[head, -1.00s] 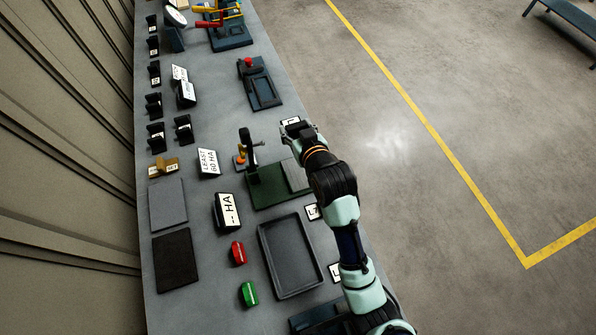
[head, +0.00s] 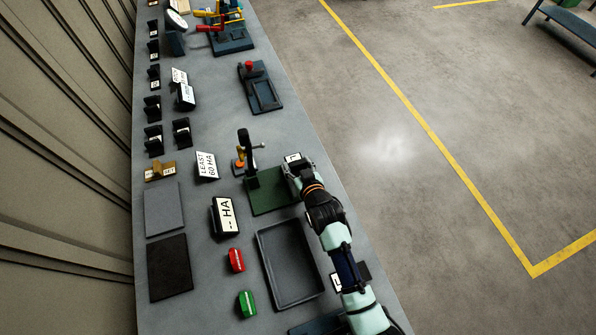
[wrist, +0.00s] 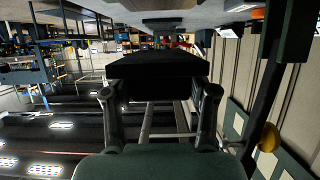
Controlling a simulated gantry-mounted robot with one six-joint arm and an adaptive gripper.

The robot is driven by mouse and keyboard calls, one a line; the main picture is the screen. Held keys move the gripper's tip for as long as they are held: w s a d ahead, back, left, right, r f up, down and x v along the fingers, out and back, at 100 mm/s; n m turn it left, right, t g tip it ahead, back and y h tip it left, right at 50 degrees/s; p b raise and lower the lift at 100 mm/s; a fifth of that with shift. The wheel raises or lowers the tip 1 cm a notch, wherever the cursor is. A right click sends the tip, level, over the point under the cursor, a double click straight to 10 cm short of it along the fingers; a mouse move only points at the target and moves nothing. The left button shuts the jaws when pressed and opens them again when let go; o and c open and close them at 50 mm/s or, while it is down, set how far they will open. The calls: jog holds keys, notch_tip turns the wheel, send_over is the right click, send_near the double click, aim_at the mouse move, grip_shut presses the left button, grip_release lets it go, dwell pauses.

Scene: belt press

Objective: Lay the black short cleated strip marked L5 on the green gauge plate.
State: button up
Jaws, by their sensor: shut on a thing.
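My gripper (head: 294,170) is over the right end of the green gauge plate (head: 268,191). It is shut on a black strip (wrist: 155,65), which spans both fingers in the wrist view. In the head view a white label (head: 293,157) shows at the gripper's tip, too small to read surely. The gripper hides most of the strip and the plate's right end. I cannot tell whether the strip touches the plate. The visible part of the plate is bare.
A black upright post with a side lever (head: 246,150) stands at the plate's back left. An empty dark tray (head: 262,262) lies in front, with red (head: 236,260) and green (head: 247,304) blocks to its left. A "-- HA" display (head: 226,216) stands left of the plate.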

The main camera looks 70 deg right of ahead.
aim_at(298, 171)
jog(key=shift+f, duration=1.6)
jog(key=shift+s+f+b, duration=0.1)
jog(key=shift+f+b, duration=0.55)
jog(key=o, duration=1.3)
jog(key=shift+a+f, duration=0.1)
jog(key=shift+f, duration=0.1)
jog(key=shift+r+p, duration=0.6)
jog(key=shift+r, duration=0.25)
jog(key=p+v, duration=0.1)
jog(key=v, duration=1.1)
jog(key=shift+p, duration=0.4)
jog(key=shift+r, duration=0.1)
